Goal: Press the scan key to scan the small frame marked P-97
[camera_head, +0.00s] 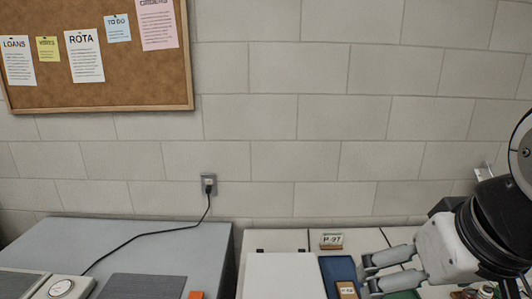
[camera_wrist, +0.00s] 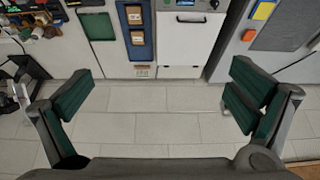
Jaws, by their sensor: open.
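A small pale piece marked P-97 (camera_head: 332,241) stands behind the blue tray (camera_head: 334,268), against the wall side. It also shows in the wrist view (camera_wrist: 142,71). Two small brown frames with white labels, an upper one (camera_wrist: 134,14) and a lower one (camera_wrist: 137,33), lie in the tray; I cannot read their labels. My gripper (camera_head: 370,273) is open and empty, right of the tray.
A grey cabinet (camera_head: 150,240) with a black cable and an orange item (camera_head: 196,295) stands left. Pale wall blocks (camera_wrist: 165,125) fill the space between my fingers.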

